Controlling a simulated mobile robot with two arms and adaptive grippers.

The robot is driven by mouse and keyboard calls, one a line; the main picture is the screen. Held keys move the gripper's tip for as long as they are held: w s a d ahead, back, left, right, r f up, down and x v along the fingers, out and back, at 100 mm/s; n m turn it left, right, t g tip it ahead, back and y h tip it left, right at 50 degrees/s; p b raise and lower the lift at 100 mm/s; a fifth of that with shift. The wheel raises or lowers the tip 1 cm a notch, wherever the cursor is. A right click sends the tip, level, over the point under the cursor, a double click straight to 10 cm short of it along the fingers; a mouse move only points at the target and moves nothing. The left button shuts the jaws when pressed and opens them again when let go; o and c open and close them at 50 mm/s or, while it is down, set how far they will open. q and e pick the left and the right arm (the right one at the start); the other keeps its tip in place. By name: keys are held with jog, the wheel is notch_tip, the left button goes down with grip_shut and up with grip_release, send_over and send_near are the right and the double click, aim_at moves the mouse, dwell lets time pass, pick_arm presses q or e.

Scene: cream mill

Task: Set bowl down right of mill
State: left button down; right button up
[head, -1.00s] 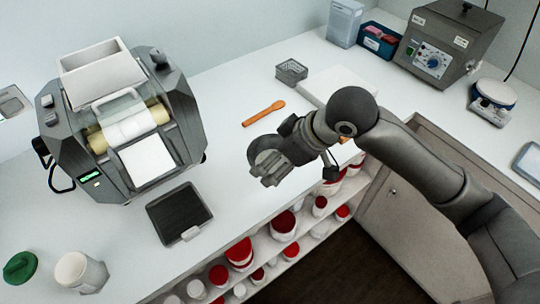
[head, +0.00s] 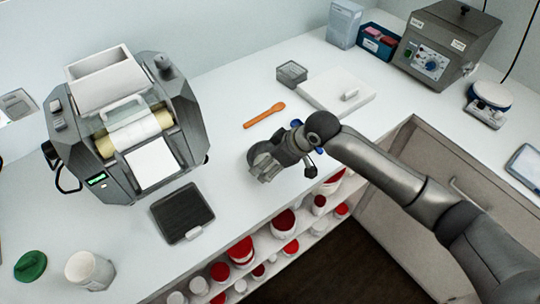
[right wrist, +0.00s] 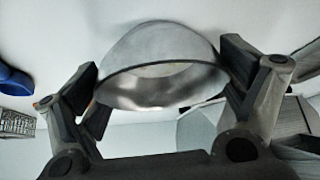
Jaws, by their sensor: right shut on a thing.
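The cream mill (head: 188,112) stands on the white counter at left, with a white hopper and pale rollers. My right gripper (head: 262,172) is over the counter to the right of the mill, left of the shelf edge. In the right wrist view the grey metal bowl (right wrist: 160,62) sits between the two fingers of my right gripper (right wrist: 160,85), which is shut on it. The bowl looks tilted, with its opening partly facing the camera. In the head view the gripper mostly covers the bowl. I cannot tell how far it is above the counter. My left gripper is not in view.
An orange spatula (head: 264,115) and a wire basket (head: 291,73) lie behind the gripper. A white board (head: 322,92) is farther right. A black tray (head: 181,212) lies in front of the mill. Counter between mill and gripper is clear. Shelves with red-and-white jars (head: 241,250) are below.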

jog(key=o, duration=0.8)
jog(key=shift+f, duration=0.15)
jog(key=b+v, duration=0.1)
jog(key=v, duration=1.1)
jog(key=shift+r+b, duration=0.2)
jog(key=shift+b, duration=0.1)
